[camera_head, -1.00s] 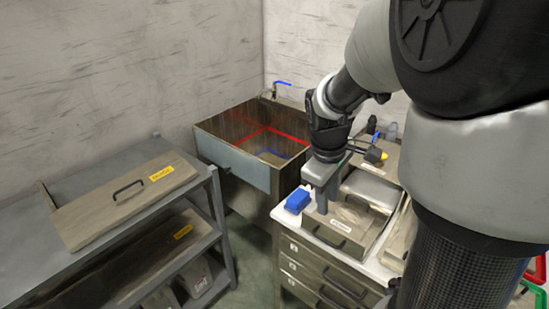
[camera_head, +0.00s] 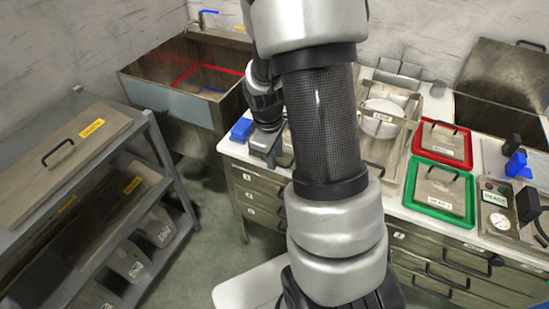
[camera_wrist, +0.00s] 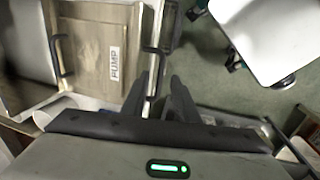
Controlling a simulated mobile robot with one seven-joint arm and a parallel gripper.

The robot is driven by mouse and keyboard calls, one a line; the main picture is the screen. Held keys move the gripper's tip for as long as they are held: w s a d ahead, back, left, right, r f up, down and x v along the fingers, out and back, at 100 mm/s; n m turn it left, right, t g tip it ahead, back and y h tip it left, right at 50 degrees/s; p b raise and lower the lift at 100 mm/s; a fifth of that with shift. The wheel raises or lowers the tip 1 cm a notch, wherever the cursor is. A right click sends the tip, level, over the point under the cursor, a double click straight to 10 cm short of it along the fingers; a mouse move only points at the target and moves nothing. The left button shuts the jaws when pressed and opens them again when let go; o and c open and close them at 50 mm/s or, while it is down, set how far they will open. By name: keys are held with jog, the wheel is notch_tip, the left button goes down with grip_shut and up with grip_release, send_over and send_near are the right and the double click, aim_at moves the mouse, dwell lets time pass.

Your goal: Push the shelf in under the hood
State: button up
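No part is plainly marked as the shelf or the hood. I see nothing held, and contact is unclear.
A blue block (camera_head: 241,130) lies near the counter's left end. Red (camera_head: 442,143) and green (camera_head: 440,190) trays and an open dark box (camera_head: 505,80) stand to the right. A sink (camera_head: 185,80) and a grey rack (camera_head: 145,115) are at left, with floor between.

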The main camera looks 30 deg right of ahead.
jog(key=shift+f, duration=0.4)
jog(key=shift+c, duration=0.4)
grip_shut()
dwell(0.8)
